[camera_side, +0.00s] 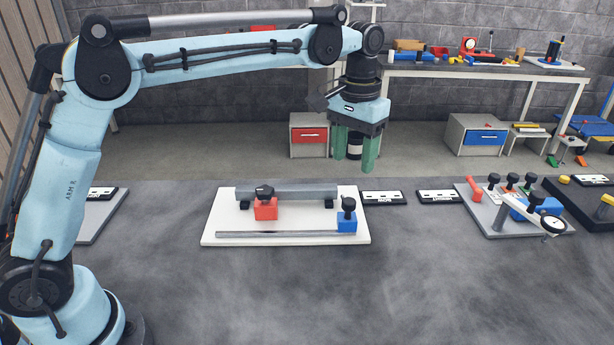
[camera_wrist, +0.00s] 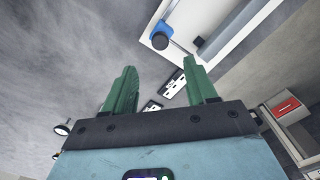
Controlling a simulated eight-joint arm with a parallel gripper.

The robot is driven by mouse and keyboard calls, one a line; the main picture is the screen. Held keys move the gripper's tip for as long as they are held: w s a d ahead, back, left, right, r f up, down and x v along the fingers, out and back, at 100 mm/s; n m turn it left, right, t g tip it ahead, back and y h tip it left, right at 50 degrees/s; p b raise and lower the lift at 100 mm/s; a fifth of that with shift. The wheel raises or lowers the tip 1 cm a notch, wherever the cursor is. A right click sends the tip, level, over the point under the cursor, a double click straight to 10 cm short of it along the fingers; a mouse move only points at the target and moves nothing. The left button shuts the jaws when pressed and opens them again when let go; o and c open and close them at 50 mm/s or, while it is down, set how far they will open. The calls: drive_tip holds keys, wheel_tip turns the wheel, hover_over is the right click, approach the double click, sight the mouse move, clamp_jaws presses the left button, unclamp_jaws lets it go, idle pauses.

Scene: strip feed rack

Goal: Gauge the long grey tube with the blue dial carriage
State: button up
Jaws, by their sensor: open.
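A white board (camera_side: 215,235) lies on the dark table. A long grey bar (camera_side: 310,190) rests along its back on black supports, and a thin grey rod (camera_side: 275,234) runs along its front. A blue block with a black knob (camera_side: 347,222) sits at the rod's right end; it also shows in the wrist view (camera_wrist: 162,31). A red block with a black knob (camera_side: 266,210) stands before the bar. A round white dial (camera_side: 552,225) is on a pale arm at the right. My gripper (camera_side: 355,168), green-fingered, is open and empty above and behind the board's right end.
Two black label plates, one (camera_side: 383,198) just right of the board, lie on the table. A grey plate (camera_side: 500,222) further right carries several knobbed pieces, a blue block and the dial arm. The front of the table is clear. A red-drawer cabinet (camera_side: 308,135) stands behind.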

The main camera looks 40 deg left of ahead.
sight(349, 201)
wheel_tip(349, 201, down, 10)
drive_tip(key=shift+f, duration=0.15)
idle(0.3)
clamp_jaws()
